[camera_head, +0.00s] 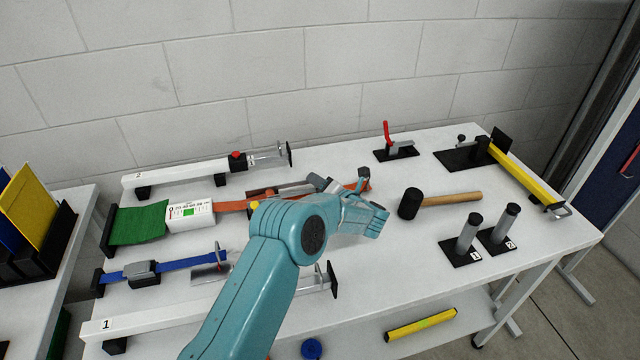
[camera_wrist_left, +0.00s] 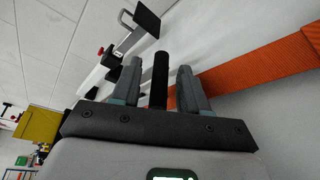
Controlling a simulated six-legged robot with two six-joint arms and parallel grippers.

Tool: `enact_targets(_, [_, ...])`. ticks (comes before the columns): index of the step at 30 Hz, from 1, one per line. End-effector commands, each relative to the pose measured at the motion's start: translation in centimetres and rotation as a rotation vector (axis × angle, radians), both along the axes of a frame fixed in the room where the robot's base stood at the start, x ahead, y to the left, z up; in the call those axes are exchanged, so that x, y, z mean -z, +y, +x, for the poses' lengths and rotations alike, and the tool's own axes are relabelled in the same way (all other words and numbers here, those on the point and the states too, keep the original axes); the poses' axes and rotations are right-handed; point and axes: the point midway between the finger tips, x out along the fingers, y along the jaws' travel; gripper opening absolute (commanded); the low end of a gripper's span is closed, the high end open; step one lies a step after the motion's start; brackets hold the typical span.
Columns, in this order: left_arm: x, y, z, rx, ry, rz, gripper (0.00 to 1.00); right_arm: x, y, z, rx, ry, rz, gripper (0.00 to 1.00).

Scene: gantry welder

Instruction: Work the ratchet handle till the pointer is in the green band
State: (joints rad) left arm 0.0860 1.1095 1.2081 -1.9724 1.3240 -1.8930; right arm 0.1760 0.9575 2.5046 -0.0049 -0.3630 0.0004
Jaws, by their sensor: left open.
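The gauge box (camera_head: 190,214) is white with a scale and a green patch, left of centre in the head view; its pointer is too small to read. An orange strap (camera_head: 232,206) runs right from it to the metal ratchet (camera_head: 285,190), partly hidden by my left arm. The strap also crosses the right of the left wrist view (camera_wrist_left: 260,72). There, my left gripper (camera_wrist_left: 160,78) is open, with a black bar (camera_wrist_left: 159,82), apparently the ratchet handle, between its grey fingers. I cannot tell whether they touch. In the head view my arm mostly hides this gripper. My right gripper is not in view.
A long white fixture with a red knob (camera_head: 237,156) lies behind the strap. A blue strap (camera_head: 190,264) lies in front. A mallet (camera_head: 411,203), a red-handled clamp (camera_head: 387,136), two posts (camera_head: 468,234) and a yellow bar (camera_head: 522,175) stand to the right.

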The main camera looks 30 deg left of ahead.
Motion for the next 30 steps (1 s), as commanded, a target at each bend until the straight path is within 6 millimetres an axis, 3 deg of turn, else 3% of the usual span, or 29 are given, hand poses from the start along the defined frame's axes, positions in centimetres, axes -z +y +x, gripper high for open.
enact_targets(7, [0.0, 0.1, 0.0, 0.000, -0.001, 0.000, 0.41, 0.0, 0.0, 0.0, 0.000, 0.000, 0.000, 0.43])
enact_targets(11, [0.0, 0.1, 0.0, 0.000, -0.001, 0.000, 0.00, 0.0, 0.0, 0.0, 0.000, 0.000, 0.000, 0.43])
enact_targets(22, [-0.3, 0.2, -0.1, -0.003, -0.018, -0.017, 0.00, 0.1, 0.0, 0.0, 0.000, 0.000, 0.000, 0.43])
enact_targets(30, [-2.2, 0.5, -0.5, -0.005, -0.126, -0.107, 0.00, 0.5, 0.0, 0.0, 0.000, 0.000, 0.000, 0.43])
